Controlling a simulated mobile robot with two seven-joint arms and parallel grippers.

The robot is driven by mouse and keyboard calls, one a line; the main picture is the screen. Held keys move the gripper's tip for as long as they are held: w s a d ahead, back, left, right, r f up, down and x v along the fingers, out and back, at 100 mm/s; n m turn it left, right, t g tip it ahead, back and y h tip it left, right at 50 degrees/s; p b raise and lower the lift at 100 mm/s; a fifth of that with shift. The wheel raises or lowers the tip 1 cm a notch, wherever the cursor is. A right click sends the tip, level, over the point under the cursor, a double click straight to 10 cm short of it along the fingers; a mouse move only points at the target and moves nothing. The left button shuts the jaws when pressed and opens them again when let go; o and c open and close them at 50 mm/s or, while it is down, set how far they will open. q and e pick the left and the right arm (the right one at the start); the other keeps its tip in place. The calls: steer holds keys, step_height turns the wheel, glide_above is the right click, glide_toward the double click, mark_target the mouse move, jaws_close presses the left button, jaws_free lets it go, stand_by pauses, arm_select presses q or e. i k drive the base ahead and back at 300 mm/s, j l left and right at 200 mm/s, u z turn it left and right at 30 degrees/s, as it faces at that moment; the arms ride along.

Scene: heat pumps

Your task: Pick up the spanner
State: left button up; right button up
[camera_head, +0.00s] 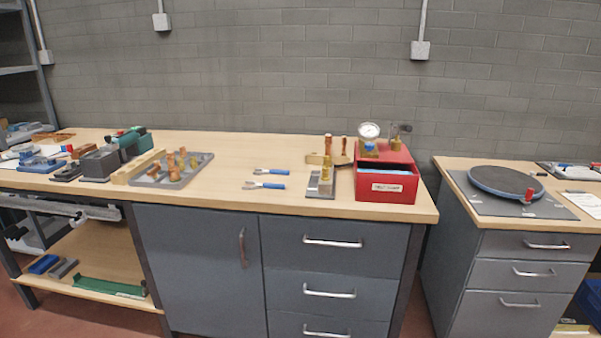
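Two small hand tools with blue handles and metal heads lie flat on the wooden workbench (330,203), near its middle. The farther one (280,172) and the nearer one (274,186) lie roughly parallel, heads to the left, a little apart. They look like spanners, but they are too small to tell exactly or to tell apart. Neither of my grippers is in view.
A grey tray of copper and brass fittings (205,158) stands left of the tools. A red box (388,187) and a small block with a brass piece (325,180) stand to the right. The bench around the tools is clear. A second bench (450,165) stands across a gap.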

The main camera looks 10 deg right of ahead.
mark_target(257, 185)
steer(key=i+z, duration=0.2)
steer(key=i, duration=1.6)
